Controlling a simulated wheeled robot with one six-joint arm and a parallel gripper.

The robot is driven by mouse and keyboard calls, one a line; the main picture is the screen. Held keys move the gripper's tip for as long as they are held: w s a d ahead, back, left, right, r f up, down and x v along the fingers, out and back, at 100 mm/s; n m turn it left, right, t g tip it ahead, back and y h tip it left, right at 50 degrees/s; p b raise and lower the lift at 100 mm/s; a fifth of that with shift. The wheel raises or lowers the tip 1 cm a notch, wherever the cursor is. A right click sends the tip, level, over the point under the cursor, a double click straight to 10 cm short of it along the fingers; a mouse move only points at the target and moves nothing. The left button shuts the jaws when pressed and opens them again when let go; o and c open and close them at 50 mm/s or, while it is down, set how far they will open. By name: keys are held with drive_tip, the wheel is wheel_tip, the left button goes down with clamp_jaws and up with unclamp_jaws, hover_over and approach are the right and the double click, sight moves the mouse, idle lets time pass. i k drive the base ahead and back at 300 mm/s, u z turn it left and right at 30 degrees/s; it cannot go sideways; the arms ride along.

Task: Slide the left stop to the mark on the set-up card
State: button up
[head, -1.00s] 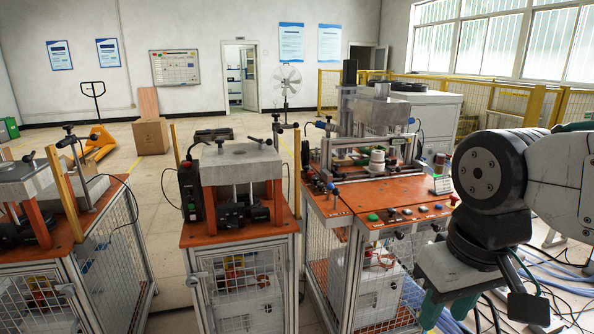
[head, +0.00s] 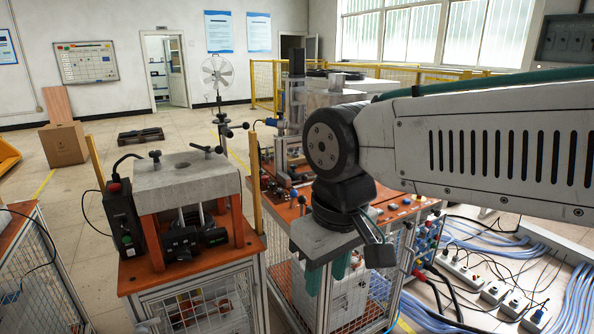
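The induction heater bench (head: 281,212) stands in the middle of the head view, with an orange top and a caged frame below. My gripper (head: 327,278) points down in front of the bench's front side, nearer the camera. Its two green fingers are apart, with nothing seen between them.
A second orange-topped bench with a grey block fixture (head: 185,178) stands to the left, close beside the heater bench. Blue cables (head: 505,240) and power strips (head: 470,275) lie on the floor at right. Yellow fencing (head: 265,90) runs behind.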

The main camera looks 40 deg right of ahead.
sight(295, 176)
drive_tip(key=z, duration=0.35)
drive_tip(key=i, duration=0.75)
drive_tip(key=z, duration=0.75)
drive_tip(key=i, duration=0.3)
drive_tip(key=z, duration=0.25)
